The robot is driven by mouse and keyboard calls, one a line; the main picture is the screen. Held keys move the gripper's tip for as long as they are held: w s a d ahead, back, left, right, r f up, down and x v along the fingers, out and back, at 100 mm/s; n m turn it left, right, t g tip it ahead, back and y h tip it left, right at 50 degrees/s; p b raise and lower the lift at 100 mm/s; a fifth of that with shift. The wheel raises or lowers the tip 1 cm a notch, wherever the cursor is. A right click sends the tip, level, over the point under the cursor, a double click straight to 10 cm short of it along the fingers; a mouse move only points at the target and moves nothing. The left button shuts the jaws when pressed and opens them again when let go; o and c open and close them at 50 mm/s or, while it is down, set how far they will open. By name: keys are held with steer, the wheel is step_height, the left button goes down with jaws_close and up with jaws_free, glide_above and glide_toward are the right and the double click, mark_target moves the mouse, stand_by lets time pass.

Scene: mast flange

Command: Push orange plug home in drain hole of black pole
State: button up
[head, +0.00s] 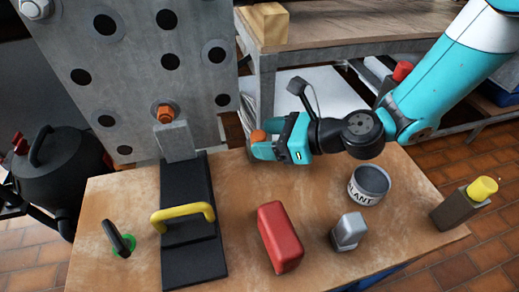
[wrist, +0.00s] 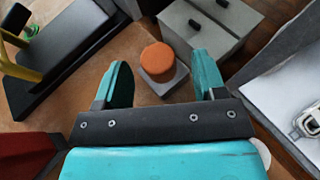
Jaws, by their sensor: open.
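An orange round-topped piece, apparently the plug (wrist: 158,59), sits on a small grey block (wrist: 166,80) in the wrist view. In the head view the orange piece (head: 258,136) shows beside my teal fingers. My gripper (wrist: 160,66) is open, with its fingers apart on either side of the orange piece; contact cannot be told. The gripper (head: 270,147) is low over the back of the bench in the head view. Another orange piece (head: 165,113) sits in a round fitting on the grey holed plate (head: 140,45). I cannot clearly make out a black pole or its drain hole.
On the bench (head: 120,195) stand a black base (head: 195,262) with a yellow handle, a red block (head: 280,237), a grey block (head: 349,231), a grey cup (head: 370,184) and a yellow-topped dark box (head: 455,207). In the wrist view, a grey box (wrist: 211,32) lies beyond my fingers.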

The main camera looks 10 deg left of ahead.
steer(key=shift+a+f, duration=0.1)
steer(key=shift+a, duration=0.1)
steer(key=c, duration=1)
step_height(320, 180, up, 20)
steer(key=p, duration=0.7)
